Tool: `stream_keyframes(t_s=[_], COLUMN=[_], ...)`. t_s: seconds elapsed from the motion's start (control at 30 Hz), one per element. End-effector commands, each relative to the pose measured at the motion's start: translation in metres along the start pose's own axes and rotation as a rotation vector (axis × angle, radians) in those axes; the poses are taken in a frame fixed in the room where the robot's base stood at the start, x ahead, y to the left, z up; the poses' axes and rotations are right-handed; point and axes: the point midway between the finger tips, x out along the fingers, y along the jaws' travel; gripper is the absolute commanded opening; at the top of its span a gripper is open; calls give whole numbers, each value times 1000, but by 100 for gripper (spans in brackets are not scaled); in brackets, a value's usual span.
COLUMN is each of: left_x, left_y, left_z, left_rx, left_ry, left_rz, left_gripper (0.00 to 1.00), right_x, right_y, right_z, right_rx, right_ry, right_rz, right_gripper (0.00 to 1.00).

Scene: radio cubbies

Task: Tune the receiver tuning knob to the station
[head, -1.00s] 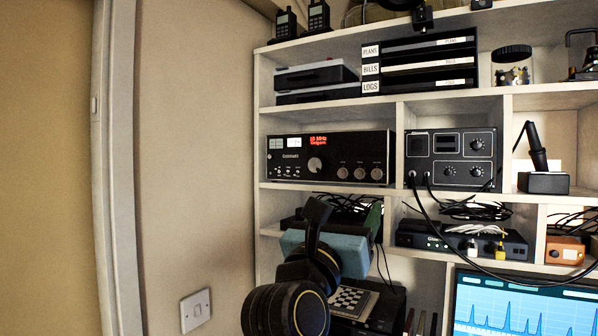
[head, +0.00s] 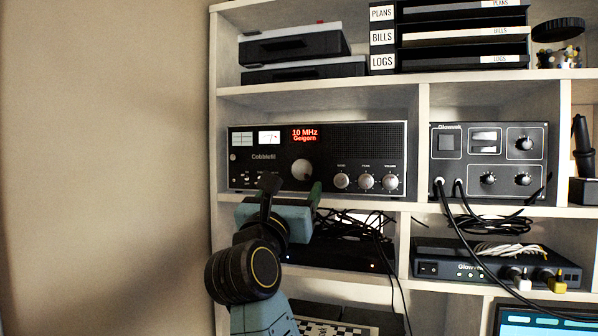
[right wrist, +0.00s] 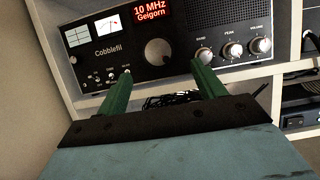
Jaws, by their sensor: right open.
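The receiver (head: 334,140), labelled Cobblefil, sits in a cubby at the middle of the head view. Its red display (head: 305,135) reads 10 MHz Geigorn. The large pale tuning knob (head: 301,170) is below the display; it also shows in the right wrist view (right wrist: 158,52). My right gripper (head: 291,190) is just below and in front of the knob in the head view. In the right wrist view its two green fingers (right wrist: 160,80) are spread wide and empty, with the knob beyond and between their tips, apart from them. My left gripper is out of view.
Three smaller knobs (head: 365,181) are right of the tuning knob. A Glowvek unit (head: 488,158) with plugged black cables stands in the cubby to the right. The shelf edge (head: 400,205) runs below the receiver. Loose black cables (head: 350,226) lie beneath it.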

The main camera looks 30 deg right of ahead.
Motion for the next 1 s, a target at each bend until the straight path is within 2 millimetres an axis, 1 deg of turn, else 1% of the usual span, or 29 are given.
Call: stream_keyframes(t_s=[0.03, 0.1, 0.2, 0.3, 0.5, 0.73, 0.77, 1.0], left_x=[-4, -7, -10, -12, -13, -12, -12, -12], left_y=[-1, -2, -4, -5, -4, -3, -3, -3], left_z=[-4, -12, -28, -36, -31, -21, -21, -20], left_rx=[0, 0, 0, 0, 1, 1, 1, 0], left_ry=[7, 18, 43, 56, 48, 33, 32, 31], left_rz=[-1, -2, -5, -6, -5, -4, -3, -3], left_gripper=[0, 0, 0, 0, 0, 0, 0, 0], right_x=[13, 26, 42, 54, 64, 64, 64, 63], right_y=[-1, -1, -1, 0, 0, 0, 0, 0], right_z=[2, 2, 2, 1, 0, -1, -1, 0], right_rx=[-3, -3, -3, -2, 0, 0, 0, 0], right_ry=[-1, -1, -1, -1, 1, 1, 1, 1], right_rz=[-3, -3, -2, -1, 0, 0, 0, 0], right_gripper=[69, 69, 69, 69, 69, 69, 66, 35])
